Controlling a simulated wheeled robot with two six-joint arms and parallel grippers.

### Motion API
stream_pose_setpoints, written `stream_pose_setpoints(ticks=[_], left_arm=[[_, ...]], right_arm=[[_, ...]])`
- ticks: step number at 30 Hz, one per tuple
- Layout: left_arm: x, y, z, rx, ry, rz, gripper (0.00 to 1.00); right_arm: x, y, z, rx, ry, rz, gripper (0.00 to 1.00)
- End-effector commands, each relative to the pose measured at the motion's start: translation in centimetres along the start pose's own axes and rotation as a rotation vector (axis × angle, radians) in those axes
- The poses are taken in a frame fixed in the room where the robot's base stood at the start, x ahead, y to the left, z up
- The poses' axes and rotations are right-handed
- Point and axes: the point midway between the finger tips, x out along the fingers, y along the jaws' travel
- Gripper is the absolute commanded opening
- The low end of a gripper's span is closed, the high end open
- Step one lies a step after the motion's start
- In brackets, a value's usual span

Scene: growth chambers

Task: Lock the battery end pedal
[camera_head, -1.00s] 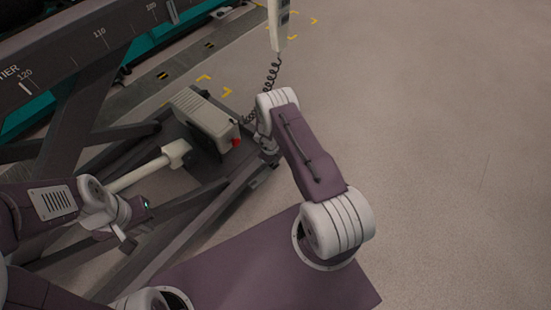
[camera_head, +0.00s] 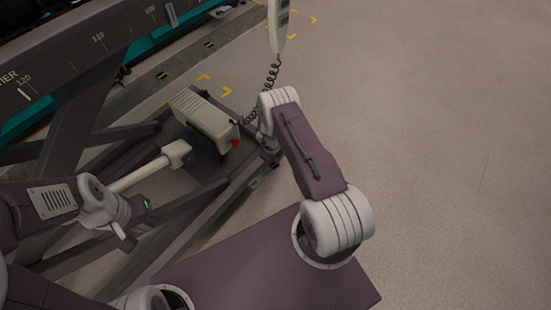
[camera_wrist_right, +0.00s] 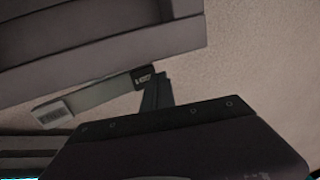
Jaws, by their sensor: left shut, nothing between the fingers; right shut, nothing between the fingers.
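In the head view my right gripper (camera_head: 272,158) points down beside a beige box with a red button (camera_head: 204,118), over the dark base frame (camera_head: 212,206). In the right wrist view its dark fingers (camera_wrist_right: 155,92) are shut and empty. They overlap a slim grey bar (camera_wrist_right: 105,94) with a pale end (camera_wrist_right: 52,113) and a small black label, possibly the pedal. I cannot tell whether they touch it. My left gripper (camera_head: 128,240) is shut and empty, at the lower left over the frame struts. No pedal is clearly distinguishable in the head view.
A dark beam with a number scale (camera_head: 98,45) crosses the upper left. A pale cylinder (camera_head: 143,172) runs near the box. A handset (camera_head: 279,25) hangs on a coiled cord (camera_head: 270,78). Yellow marks (camera_head: 205,78) lie on the floor. The floor (camera_head: 450,140) at right is clear.

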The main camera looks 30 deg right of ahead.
Motion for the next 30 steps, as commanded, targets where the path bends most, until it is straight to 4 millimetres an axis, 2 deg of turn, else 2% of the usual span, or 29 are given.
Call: stream_pose_setpoints(ticks=[1, 3, 5, 9, 13, 19, 30], left_arm=[[-2.2, 0.0, -0.2, 0.0, 0.001, 0.0, 0.0], [-4.0, 0.1, -0.4, 0.0, 0.001, 0.0, 0.0], [-4.2, 0.1, -0.5, 0.0, 0.002, 0.0, 0.0], [-5.9, 0.1, -0.6, 0.0, 0.001, 0.0, 0.0], [-7.1, 0.1, -0.8, 0.0, 0.001, 0.0, 0.0], [-7.9, 0.1, -0.8, 0.0, 0.001, 0.0, 0.0], [-7.8, 0.1, -0.8, 0.0, 0.001, 0.0, 0.0]], right_arm=[[-2.3, -0.9, -0.2, 0.001, -0.002, -0.002, 0.0], [-4.1, -1.9, -0.7, 0.0, -0.003, -0.003, 0.0], [-4.9, -2.4, -0.5, 0.001, -0.005, -0.005, 0.0], [-8.0, -4.0, -0.5, 0.002, -0.004, -0.005, 0.0], [-10.0, -5.0, -0.5, 0.001, -0.004, -0.005, 0.0], [-11.5, -5.8, -0.6, -0.002, -0.003, -0.004, 0.0], [-11.5, -5.9, -0.6, -0.001, -0.003, -0.004, 0.0]])
